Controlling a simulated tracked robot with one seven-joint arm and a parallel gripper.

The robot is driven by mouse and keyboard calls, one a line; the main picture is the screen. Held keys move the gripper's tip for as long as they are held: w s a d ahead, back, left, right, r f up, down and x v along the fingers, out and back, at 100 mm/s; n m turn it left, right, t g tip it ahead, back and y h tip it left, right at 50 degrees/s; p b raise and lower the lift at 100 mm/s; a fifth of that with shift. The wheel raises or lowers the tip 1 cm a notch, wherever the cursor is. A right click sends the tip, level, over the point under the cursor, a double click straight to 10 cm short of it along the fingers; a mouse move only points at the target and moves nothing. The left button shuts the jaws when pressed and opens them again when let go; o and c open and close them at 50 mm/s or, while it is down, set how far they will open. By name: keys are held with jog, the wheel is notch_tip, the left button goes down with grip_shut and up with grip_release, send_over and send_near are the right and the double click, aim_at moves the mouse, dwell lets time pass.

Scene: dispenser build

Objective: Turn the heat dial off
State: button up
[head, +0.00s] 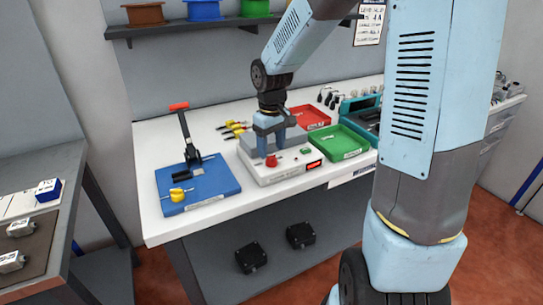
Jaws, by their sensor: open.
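The heat dial (271,160) is a small red knob on the front left of a white control box (296,174) on the bench. A green button and a lit red display sit to its right on the box. I cannot tell whether a finger touches the dial. The arm and fingers hide part of the box's top. The dial's pointer mark is too small to read.
Left of the box is a blue base (206,186) with an upright lever press (186,130) and a yellow part. A green tray (340,143) and a red tray (309,117) stand to the right. Yellow-handled tools (234,127) lie behind. A shelf with spools hangs above.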

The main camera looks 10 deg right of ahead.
aim_at(271, 157)
jog(key=shift+f, duration=1.95)
jog(key=c, duration=1)
